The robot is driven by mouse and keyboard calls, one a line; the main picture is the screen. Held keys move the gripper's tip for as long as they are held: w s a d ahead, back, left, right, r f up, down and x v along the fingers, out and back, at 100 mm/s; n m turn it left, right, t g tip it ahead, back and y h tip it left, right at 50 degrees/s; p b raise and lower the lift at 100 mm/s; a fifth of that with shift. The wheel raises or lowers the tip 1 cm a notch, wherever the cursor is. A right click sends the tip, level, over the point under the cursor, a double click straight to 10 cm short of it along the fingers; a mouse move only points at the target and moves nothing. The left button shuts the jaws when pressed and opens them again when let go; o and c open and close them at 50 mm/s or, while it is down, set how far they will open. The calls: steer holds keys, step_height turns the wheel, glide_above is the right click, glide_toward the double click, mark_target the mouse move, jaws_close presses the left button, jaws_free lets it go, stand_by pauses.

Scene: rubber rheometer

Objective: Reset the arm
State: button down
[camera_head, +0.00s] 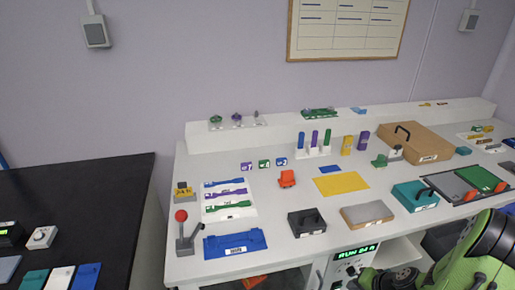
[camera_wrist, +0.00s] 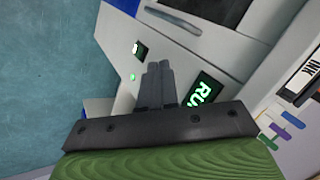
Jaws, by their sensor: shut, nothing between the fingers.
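My green arm shows at the lower right of the head view, in front of the white bench (camera_head: 290,233). My gripper (camera_wrist: 158,68) shows in the wrist view with its two dark fingers together and nothing between them. Behind the fingers is a white machine front with a lit green "RUN" display (camera_wrist: 205,92), a small green light (camera_wrist: 132,77) and a grey handle (camera_wrist: 173,19). The machine's display (camera_head: 355,251) also shows below the bench edge in the head view. I cannot tell how far the fingertips are from the machine front.
The bench holds a brown case (camera_head: 415,142), a teal box (camera_head: 415,195), a yellow mat (camera_head: 341,184), a blue tray (camera_head: 235,244) and a red-knobbed lever (camera_head: 182,217). A black table (camera_head: 95,195) stands at the left, with a gap between it and the bench.

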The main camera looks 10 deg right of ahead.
steer(key=a+r+n+g+h+p, duration=0.1)
steer(key=a+r+n, duration=0.2)
steer(key=a+r, duration=0.55)
steer(key=a+r+n+g+h+p, duration=0.15)
steer(key=a+r+n, duration=0.25)
steer(key=r, duration=0.9)
steer(key=s+a+r+n+t+p, duration=0.1)
steer(key=s+a+r, duration=0.3)
steer(key=s+r, duration=0.2)
steer(key=s+a+r+n+p, duration=0.2)
steer(key=s+a+r, duration=0.2)
steer(key=s+r, duration=0.3)
steer(key=shift+s+t, duration=0.35)
steer(key=shift+s, duration=0.2)
